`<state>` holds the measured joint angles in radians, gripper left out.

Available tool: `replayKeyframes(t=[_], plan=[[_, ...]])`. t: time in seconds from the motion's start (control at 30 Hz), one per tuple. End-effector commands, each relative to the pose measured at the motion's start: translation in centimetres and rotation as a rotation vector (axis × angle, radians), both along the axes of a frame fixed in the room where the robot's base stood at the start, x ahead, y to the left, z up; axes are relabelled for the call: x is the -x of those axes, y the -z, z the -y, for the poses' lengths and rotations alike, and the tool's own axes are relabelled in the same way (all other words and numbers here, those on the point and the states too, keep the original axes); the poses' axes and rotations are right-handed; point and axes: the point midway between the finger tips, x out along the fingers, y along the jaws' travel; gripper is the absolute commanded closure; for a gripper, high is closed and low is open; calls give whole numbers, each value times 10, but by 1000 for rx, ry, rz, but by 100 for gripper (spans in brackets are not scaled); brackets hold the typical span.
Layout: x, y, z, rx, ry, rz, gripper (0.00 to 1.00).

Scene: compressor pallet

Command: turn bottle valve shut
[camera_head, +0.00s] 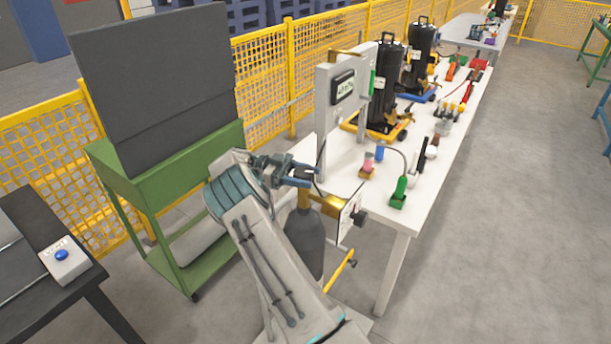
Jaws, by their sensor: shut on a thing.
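A dark grey gas bottle (305,243) stands upright beside the near end of the white bench, partly hidden behind my arm. A brass regulator body (331,206) with a white-faced part and a dark knob (360,218) sticks out to the right of its neck. My gripper (306,180), with blue-grey fingers, is at the top of the bottle. It is shut on the bottle valve, which is mostly hidden between and below the fingers. The valve's turn position cannot be seen.
The white bench (425,208) carries a grey panel with a display (344,88), black compressors (385,92) and small tools. A green cart (190,160) with a dark board stands left. The right floor is clear.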

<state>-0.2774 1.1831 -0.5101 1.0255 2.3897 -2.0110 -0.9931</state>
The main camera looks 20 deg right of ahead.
Motion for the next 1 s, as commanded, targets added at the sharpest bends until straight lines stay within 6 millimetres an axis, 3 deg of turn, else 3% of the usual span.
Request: replayKeyframes(t=[0.1,0.13,0.2,0.57,0.8,1.0], plan=[[0,-2,0,4,-1,2,74],[0,-2,0,4,-2,2,45],[0,-2,0,4,-2,2,29],[-1,-5,0,3,-3,3,29],[-1,-45,-1,5,-3,6,29],[20,-58,23,1,2,4,29]])
